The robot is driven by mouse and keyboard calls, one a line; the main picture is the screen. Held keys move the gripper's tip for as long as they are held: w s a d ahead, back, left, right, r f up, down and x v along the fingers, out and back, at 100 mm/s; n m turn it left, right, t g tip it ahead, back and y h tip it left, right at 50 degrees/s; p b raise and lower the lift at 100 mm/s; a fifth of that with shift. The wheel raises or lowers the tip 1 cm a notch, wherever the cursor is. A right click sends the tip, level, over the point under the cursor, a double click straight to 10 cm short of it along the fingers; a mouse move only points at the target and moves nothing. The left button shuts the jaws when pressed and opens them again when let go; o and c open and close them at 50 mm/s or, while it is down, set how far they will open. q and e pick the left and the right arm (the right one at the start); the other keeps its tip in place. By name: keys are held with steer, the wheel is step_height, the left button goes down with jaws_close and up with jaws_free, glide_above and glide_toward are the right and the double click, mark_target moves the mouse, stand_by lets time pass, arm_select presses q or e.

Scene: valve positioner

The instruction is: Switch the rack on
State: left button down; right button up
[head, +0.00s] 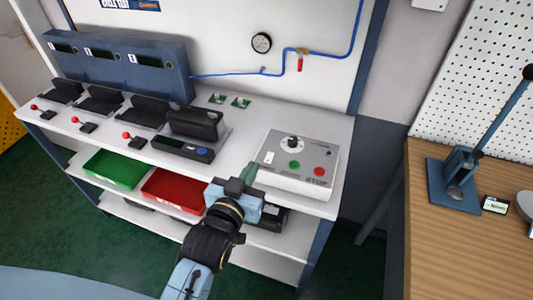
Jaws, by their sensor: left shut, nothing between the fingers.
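A light grey control box (270,177) sits at the right end of the white rack bench (235,140). On its top are a black rotary knob (292,142) on a pale dial, a green button (294,164) and a red button (320,171) above dark lettering. A small white plate (268,157) is left of the green button. My left gripper (249,173) is shut and empty, its tips at the box's left front side. I cannot tell whether they touch it. My right gripper is out of view.
Black fixtures with red-knobbed levers (127,136) and a blue display panel (120,63) stand left on the bench. A green tray (116,168) and a red tray (172,190) are on the shelf below. A gauge (261,42) and blue air line (330,54) are behind.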

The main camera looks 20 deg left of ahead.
arm_select(q)
glide_above(267, 160)
steer(key=shift+s+f, duration=0.2)
steer(key=shift+f, duration=0.35)
step_height(267, 160, down, 3)
steer(key=shift+w+r+b, duration=0.1)
steer(key=shift+w+b, duration=0.05)
steer(key=shift+b, duration=0.4)
steer(key=shift+f, duration=0.65)
